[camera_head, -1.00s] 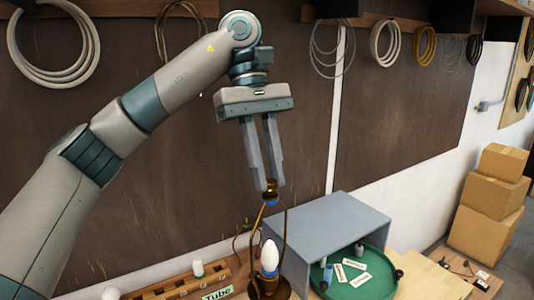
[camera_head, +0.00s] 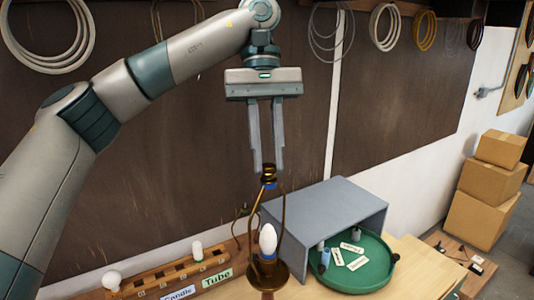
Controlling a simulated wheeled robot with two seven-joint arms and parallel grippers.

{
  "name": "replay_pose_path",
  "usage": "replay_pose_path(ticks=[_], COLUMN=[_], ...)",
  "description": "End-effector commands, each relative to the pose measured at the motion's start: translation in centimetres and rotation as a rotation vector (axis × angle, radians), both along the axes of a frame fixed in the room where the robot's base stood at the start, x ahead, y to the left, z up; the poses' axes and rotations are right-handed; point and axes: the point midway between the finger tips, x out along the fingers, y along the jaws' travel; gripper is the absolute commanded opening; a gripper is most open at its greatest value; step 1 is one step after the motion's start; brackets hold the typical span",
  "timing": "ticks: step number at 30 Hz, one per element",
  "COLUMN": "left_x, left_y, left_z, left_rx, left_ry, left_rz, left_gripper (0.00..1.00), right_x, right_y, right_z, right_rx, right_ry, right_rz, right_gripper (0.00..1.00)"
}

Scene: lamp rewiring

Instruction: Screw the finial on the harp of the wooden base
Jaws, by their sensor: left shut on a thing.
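My left gripper (camera_head: 268,168) points straight down with its two fingers close around the small brass finial (camera_head: 268,181), which sits at the top of the harp. The harp (camera_head: 283,222) is a thin brass loop around an upright white bulb (camera_head: 268,239). The lamp base (camera_head: 267,277) below is partly cut off by the lower edge, and a brass-brown dish shows under the bulb. My right gripper is not in view.
A grey open box (camera_head: 325,205) stands right behind the lamp, with a round green tray (camera_head: 372,277) holding labels and small parts. A wooden rack (camera_head: 165,273) with bulbs and labels is at left. Cardboard boxes (camera_head: 480,215) stand far right.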

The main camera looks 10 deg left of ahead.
Motion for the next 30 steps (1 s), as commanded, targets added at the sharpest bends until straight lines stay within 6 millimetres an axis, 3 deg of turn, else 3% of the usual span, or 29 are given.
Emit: replay_pose_path(ticks=[12, 20, 21, 23, 30], left_x=[0.06, 0.06, 0.06, 0.06, 0.05], left_y=[-0.23, -0.24, -0.24, -0.23, -0.23], left_z=[-0.08, -0.09, -0.09, -0.08, -0.05], left_rx=[0.002, 0.000, 0.000, -0.001, -0.001], left_ry=[0.001, 0.001, 0.001, 0.001, 0.001], left_rz=[-0.226, -0.239, -0.239, -0.238, -0.238], left_gripper=[0.00, 0.00, 0.28, 0.40, 0.40], right_x=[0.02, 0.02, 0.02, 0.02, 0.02], right_y=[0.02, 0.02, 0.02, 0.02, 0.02], right_z=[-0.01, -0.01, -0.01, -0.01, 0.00], right_rx=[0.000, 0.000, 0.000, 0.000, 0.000], right_ry=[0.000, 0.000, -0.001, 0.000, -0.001], right_rz=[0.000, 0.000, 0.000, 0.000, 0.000], right_gripper=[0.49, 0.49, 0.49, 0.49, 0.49])
